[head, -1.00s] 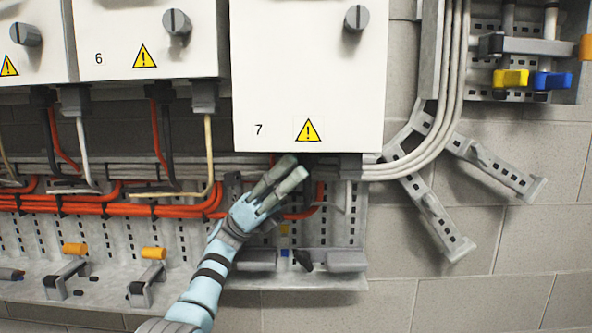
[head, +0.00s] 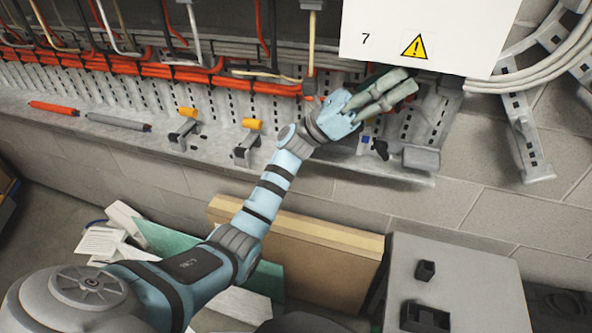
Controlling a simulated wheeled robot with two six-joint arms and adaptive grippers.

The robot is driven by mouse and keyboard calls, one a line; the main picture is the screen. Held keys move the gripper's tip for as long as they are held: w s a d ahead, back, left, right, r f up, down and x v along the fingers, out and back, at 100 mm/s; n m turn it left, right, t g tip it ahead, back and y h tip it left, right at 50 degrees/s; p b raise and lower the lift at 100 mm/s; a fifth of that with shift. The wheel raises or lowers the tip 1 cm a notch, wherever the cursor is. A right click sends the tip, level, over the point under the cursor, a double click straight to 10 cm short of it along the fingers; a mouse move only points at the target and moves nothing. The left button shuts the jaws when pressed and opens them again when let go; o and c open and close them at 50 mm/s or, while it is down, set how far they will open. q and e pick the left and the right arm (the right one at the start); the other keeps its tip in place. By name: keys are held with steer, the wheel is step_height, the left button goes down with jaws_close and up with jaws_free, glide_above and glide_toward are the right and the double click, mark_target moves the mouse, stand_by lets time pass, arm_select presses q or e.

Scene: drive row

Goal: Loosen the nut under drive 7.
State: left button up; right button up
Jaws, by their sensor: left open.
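Drive 7 (head: 430,22) is a white box with a printed 7 and a yellow warning triangle, mounted on the wall at the upper right of the head view. My left gripper (head: 402,87) is open, its two pale fingers pointing up and right at the underside of drive 7. I cannot tell whether the fingers touch anything there. The nut under drive 7 does not show; the box's lower edge and my fingers cover that area. My right gripper is out of view.
Orange cables (head: 150,68) run along the perforated tray (head: 80,100) left of my gripper. Two orange-capped clamps (head: 247,140) stand on the tray ledge beside a red tool (head: 54,108) and a grey tool (head: 118,122). A grey cabinet (head: 460,270) and leaning boards (head: 330,262) are below.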

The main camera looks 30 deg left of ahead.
arm_select(q)
steer(key=s+a+f+n+t+y+p, duration=0.3)
steer(key=s+a+f+n+t+y, duration=0.3)
steer(key=f+t, duration=0.4)
steer(key=a+f+n+y, duration=0.3)
steer(key=f+n+y, duration=0.3)
steer(key=f+n, duration=0.2)
steer(key=a+f+n+y+p, duration=0.1)
steer(key=a+f+n+y, duration=0.1)
steer(key=f+n+y, duration=0.4)
steer(key=w+a+f+n+g+y, duration=0.1)
steer(key=a+f+n+y, duration=0.2)
steer(key=f+n, duration=0.7)
step_height(320, 180, down, 4)
steer(key=y, duration=0.2)
steer(key=shift+a+f+y+p, duration=0.25)
steer(key=shift+a+y+p, duration=0.05)
steer(key=shift+y+p, duration=0.1)
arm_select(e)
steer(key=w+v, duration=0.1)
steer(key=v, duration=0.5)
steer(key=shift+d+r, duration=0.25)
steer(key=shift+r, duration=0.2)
arm_select(q)
steer(key=shift+n, duration=0.3)
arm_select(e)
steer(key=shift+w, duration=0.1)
